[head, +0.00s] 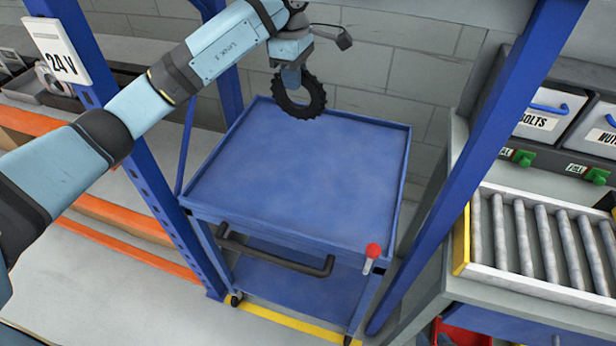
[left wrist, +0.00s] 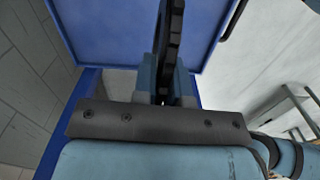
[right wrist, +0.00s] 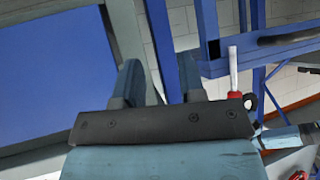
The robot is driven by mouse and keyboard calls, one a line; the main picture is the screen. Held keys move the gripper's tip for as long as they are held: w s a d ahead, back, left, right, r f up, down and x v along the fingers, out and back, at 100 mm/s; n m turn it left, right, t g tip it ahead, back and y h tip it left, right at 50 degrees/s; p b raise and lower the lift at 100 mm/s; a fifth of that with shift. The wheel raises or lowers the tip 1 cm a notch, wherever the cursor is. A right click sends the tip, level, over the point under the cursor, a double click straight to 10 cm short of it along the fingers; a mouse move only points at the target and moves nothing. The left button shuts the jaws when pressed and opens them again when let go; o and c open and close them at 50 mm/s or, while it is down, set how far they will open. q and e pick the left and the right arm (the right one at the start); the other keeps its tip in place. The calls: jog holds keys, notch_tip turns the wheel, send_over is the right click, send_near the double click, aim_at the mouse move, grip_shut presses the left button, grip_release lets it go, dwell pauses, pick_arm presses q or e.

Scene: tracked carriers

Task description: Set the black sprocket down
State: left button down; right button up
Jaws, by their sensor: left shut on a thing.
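The black sprocket (head: 318,98) is a toothed ring with an open middle, held upright. My left gripper (head: 291,78) points down and is shut on the ring's upper part. In the left wrist view the sprocket (left wrist: 172,40) shows edge-on between the fingers of my left gripper (left wrist: 165,80). In the head view its lower edge overlaps the far part of the blue cart's top (head: 300,175); it seems to hang above it, though the gap is hard to judge. My right gripper (right wrist: 160,80) shows only in the right wrist view, its fingers apart with nothing between them.
The cart's top is bare, with a low rim, a black handle (head: 275,257) and a red-knobbed post (head: 372,252) at its near right corner. Blue uprights (head: 480,150) stand on both sides. A roller conveyor (head: 545,245) and labelled bins (head: 548,118) are at right.

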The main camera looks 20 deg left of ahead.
pick_arm(q)
jog(key=shift+w+d+r+n, duration=0.1)
jog(key=shift+w+r+n, duration=0.1)
jog(key=shift+r+n, duration=0.1)
jog(key=shift+f, duration=0.2)
notch_tip(320, 180, down, 19)
jog(key=b, duration=0.1)
jog(key=shift+w, duration=0.1)
jog(key=c, duration=1.2)
grip_release()
jog(key=shift+o, duration=0.2)
